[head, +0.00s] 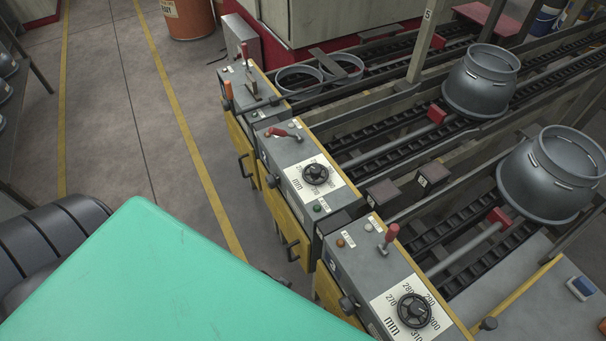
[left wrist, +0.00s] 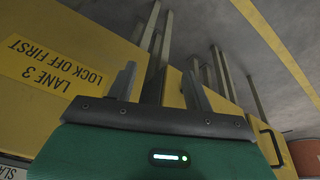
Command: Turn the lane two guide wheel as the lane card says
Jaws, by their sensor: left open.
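Two black guide wheels with white mm dials show in the head view. One wheel (head: 315,173) is on the middle grey-topped box (head: 285,150). The other wheel (head: 413,310) is on the nearest box (head: 350,265), its dial marked from 270 to 310. I cannot tell from the boxes which is lane two, and no lane card is readable. My left gripper (left wrist: 160,74) is open and empty in the left wrist view. It faces a yellow cabinet (left wrist: 40,120) labelled LANE 3 LOCK OFF FIRST, away from any wheel. My right gripper is not in view.
A large green surface, apparently part of me, covers the lower left. Floor is clear left of the boxes.

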